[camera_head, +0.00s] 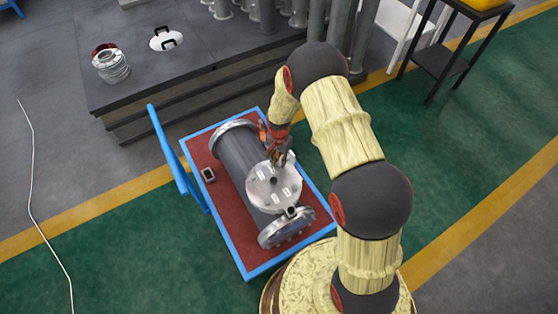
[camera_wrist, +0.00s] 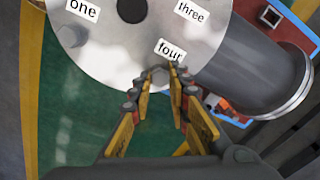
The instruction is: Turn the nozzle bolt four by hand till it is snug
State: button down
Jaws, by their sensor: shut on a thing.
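The grey flanged shell (camera_head: 238,152) lies on its side on a red cart. Its round pale nozzle flange (camera_head: 262,197) faces up and carries white number labels. In the wrist view the flange (camera_wrist: 110,55) shows labels "one", "three" and "four" (camera_wrist: 170,50) around a dark central hole. Nozzle bolt four (camera_wrist: 160,74) sits at the flange rim just below its label. My gripper (camera_wrist: 160,79) is shut on this bolt, with one fingertip on each side of its head. In the head view my gripper (camera_head: 278,157) is at the flange's far edge, and the bolt is too small to tell.
The red cart (camera_head: 229,220) has a blue rim and a blue handle (camera_head: 178,165) on its left. A small square dark part (camera_head: 208,174) lies on it. A dark platform (camera_head: 150,75) with metal parts stands behind. Green floor is clear to the right.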

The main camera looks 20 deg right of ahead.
aim_at(279, 163)
jog(key=shift+w+r, duration=0.1)
jog(key=shift+r, duration=0.05)
jog(key=c, duration=1.8)
grip_release()
jog(key=shift+o, duration=0.6)
notch_tip(279, 163, up, 12)
